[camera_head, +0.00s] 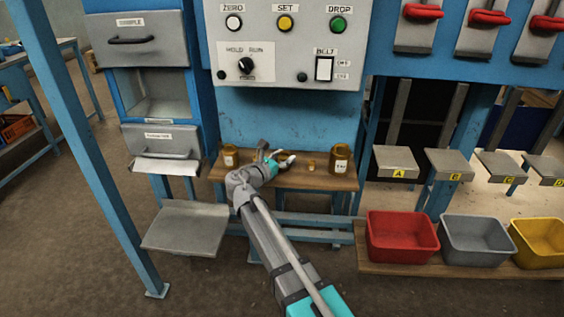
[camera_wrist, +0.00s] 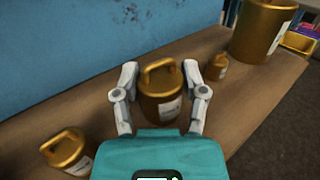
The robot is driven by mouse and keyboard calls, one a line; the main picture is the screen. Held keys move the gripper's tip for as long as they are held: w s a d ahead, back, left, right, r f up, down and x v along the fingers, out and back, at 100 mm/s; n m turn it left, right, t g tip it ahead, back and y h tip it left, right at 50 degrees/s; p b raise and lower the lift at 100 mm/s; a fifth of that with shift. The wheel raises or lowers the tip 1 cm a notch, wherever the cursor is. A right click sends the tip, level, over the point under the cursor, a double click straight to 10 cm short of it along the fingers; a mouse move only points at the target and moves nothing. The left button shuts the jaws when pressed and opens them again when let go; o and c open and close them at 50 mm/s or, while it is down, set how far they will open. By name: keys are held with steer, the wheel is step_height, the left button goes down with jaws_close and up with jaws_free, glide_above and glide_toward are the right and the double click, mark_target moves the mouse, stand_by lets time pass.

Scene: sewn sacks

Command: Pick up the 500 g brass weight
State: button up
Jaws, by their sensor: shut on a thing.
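Several brass weights with ring handles and white labels stand on a wooden shelf (camera_wrist: 235,118). My gripper (camera_wrist: 160,72) is shut on a mid-sized brass weight (camera_wrist: 160,108), one finger on each side of its body below the handle. This weight is upright, at or just above the shelf; I cannot tell if it touches. Its label is too small to read, and my gripper's body hides its lower part. In the head view my gripper (camera_head: 277,158) reaches over the shelf and mostly covers the held weight.
Another brass weight (camera_wrist: 66,151) stands to the left, a tiny one (camera_wrist: 217,68) close on the right, and a large one (camera_wrist: 262,30) beyond it. A blue panel (camera_wrist: 90,50) rises behind the shelf. Red (camera_head: 402,238), grey (camera_head: 478,241) and yellow bins stand at right.

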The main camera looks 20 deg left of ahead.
jaws_close()
steer(key=shift+r, duration=0.15)
step_height(320, 180, up, 3)
steer(key=p, duration=0.3)
steer(key=shift+f, duration=0.2)
steer(key=s+d+r+p, duration=0.1)
steer(key=s+r+p, duration=0.9)
steer(key=s, duration=0.4)
steer(key=shift+d, duration=0.35)
steer(key=shift+r, duration=0.1)
steer(key=shift+w+r, duration=0.1)
